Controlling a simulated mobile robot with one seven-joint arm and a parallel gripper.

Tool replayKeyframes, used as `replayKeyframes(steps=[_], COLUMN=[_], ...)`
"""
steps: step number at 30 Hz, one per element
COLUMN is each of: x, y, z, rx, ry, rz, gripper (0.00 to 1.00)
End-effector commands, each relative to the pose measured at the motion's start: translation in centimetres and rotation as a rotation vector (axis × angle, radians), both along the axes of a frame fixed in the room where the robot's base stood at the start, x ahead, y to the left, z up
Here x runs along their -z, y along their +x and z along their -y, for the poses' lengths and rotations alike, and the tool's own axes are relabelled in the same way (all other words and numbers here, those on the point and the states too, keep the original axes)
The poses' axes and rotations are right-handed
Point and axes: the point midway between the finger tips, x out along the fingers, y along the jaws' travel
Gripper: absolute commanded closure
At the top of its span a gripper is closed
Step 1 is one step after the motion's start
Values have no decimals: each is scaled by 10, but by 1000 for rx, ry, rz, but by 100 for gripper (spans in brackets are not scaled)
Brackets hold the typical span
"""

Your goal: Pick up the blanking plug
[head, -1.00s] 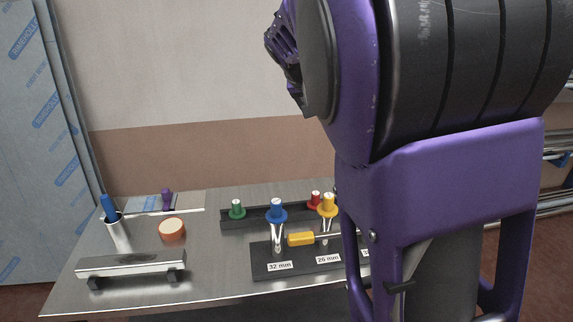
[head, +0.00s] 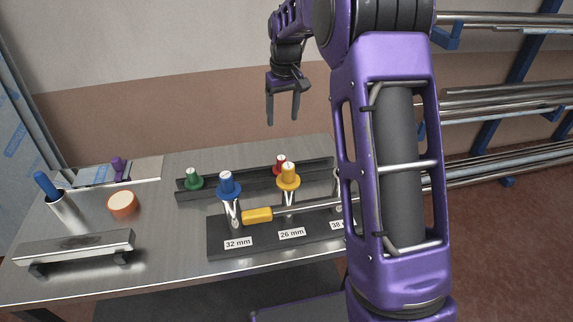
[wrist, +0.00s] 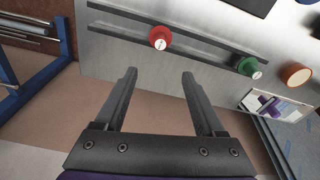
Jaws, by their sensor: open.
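Several flanged coloured plugs are in the head view, and I cannot tell which one is the blanking plug. A green plug (head: 193,180) and a red plug (head: 280,163) sit in the dark rail (head: 250,173) at the back of the bench. My gripper (head: 282,121) is open and empty, above and behind the rail. In the wrist view, the red plug (wrist: 160,38) lies beyond the open fingertips (wrist: 158,73), and the green plug (wrist: 248,66) is to the right.
An orange-rimmed roll (head: 122,205), a cup with a blue-handled item (head: 62,207), a metal bar on feet (head: 75,248) and a purple item (head: 118,168) stand at left. Pipe racks (head: 500,95) are at right.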

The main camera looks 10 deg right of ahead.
Motion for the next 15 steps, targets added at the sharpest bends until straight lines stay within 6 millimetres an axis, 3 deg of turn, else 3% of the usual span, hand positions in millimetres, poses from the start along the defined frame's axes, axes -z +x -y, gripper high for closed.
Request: replayKeyframes(steps=[15], x=[101], y=[10], z=[-2], rx=[0], ry=[-1], rz=[-3], gripper=[29])
